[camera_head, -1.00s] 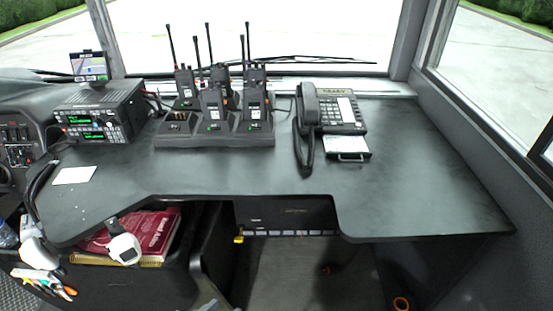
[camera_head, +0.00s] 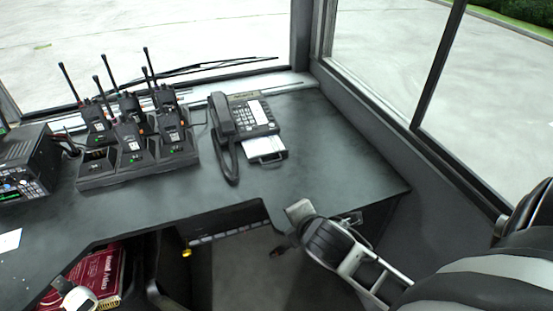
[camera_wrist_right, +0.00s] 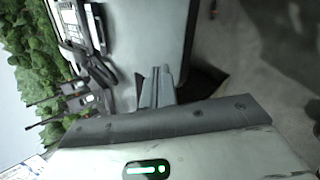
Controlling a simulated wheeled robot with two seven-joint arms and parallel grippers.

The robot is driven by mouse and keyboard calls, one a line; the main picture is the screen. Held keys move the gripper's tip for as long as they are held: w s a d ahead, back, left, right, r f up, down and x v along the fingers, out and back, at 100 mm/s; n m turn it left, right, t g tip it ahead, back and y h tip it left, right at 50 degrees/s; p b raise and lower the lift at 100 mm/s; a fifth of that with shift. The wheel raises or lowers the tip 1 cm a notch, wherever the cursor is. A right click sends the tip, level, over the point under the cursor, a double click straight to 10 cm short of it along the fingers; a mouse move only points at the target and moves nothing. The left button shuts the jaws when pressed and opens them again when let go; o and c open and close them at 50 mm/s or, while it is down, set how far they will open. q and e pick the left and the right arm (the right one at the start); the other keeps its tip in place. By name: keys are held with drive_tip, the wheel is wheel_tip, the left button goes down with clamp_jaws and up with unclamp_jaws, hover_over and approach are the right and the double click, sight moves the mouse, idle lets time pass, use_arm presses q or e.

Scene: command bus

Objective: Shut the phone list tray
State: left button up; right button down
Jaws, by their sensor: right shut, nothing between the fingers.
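The phone list tray (camera_head: 266,155) sticks out from the front underside of the desk phone (camera_head: 252,112). My right gripper (camera_head: 280,249) is low in front of the desk's front edge, well apart from the tray. In the right wrist view its grey fingers (camera_wrist_right: 161,86) are together, with nothing between them. The phone (camera_wrist_right: 92,48) shows sideways at the upper left there; the tray is hard to make out.
A charger with several radios (camera_head: 138,160) stands left of the phone. The desk top (camera_head: 330,160) right of the phone is clear, ending at a side wall and window. A red book (camera_head: 98,278) sits below the desk at lower left.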

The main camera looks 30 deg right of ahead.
sight(277, 174)
drive_tip(key=w+d+n+t, duration=0.1)
drive_tip(key=w+n, duration=0.1)
drive_tip(key=n, duration=0.2)
drive_tip(key=w+d+r+n+t, duration=0.1)
drive_tip(key=w+n, duration=0.2)
drive_tip(key=n, duration=0.2)
drive_tip(key=w+d+n+t, duration=0.1)
drive_tip(key=w+d+n, duration=0.1)
drive_tip(key=w+n, duration=0.1)
drive_tip(key=shift+w+d+r+n+t, duration=0.15)
drive_tip(key=shift+n+t, duration=0.25)
drive_tip(key=shift+n, duration=0.3)
drive_tip(key=shift+w+d+r+n, duration=0.1)
drive_tip(key=shift+w+d+n, duration=0.1)
drive_tip(key=shift+w+n, duration=0.6)
drive_tip(key=b+x, duration=0.1)
drive_tip(key=x, duration=0.8)
drive_tip(key=shift+w+n, duration=0.15)
drive_tip(key=shift+n, duration=0.15)
